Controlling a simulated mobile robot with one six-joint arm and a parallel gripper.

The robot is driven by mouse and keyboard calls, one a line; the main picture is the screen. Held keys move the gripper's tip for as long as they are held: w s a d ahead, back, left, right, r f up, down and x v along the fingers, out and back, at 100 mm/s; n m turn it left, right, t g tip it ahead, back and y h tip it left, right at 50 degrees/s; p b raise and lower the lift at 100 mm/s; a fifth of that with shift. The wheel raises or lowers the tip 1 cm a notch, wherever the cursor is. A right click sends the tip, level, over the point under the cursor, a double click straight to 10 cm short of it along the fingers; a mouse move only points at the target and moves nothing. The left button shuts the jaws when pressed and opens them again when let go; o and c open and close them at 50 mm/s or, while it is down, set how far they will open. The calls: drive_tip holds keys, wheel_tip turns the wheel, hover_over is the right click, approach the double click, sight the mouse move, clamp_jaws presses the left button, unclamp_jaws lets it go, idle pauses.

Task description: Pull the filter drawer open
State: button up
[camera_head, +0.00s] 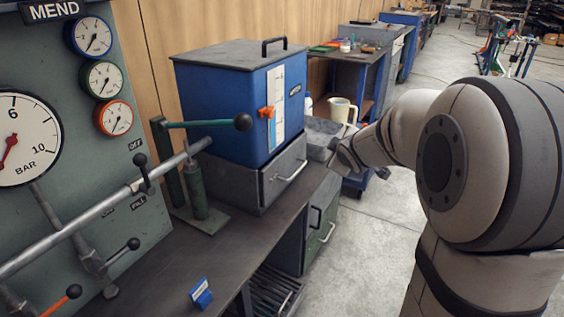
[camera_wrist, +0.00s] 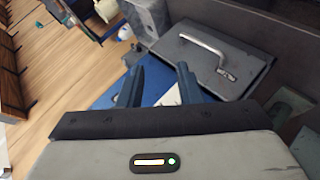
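The filter drawer appears to be the grey drawer (camera_head: 284,180) under a blue cabinet (camera_head: 225,100) on the bench. It looks shut. Its silver bar handle (camera_head: 292,171) is on its front, and the handle also shows in the wrist view (camera_wrist: 205,45) at the upper middle right. My gripper (camera_head: 340,157) is to the right of the drawer, in front of it and apart from the handle. In the wrist view my gripper (camera_wrist: 159,73) has its two dark fingers spread with nothing held between them. The blue cabinet face shows beyond the fingers.
A gauge panel (camera_head: 75,150) and a long pipe lever (camera_head: 110,205) stand at the left. A hand pump (camera_head: 200,195) stands left of the drawer. A small blue object (camera_head: 201,294) lies on the bench (camera_head: 180,265). A white jug (camera_head: 342,109) is behind. Open floor lies right of the bench.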

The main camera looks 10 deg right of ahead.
drive_tip(key=w+f+n+t+y+b, duration=0.25)
drive_tip(key=w+f+n+b, duration=0.3)
drive_tip(key=w+f, duration=0.3)
drive_tip(key=n+y+b, duration=0.5)
drive_tip(key=n+y, duration=0.2)
drive_tip(key=n, duration=0.1)
approach(298, 170)
drive_tip(key=w, duration=0.2)
drive_tip(key=shift+n, duration=0.25)
drive_tip(key=x, duration=0.2)
drive_tip(key=b+x, duration=0.1)
drive_tip(key=x, duration=0.5)
drive_tip(key=shift+a+f+b, duration=0.4)
drive_tip(key=shift+a+f, duration=0.05)
clamp_jaws()
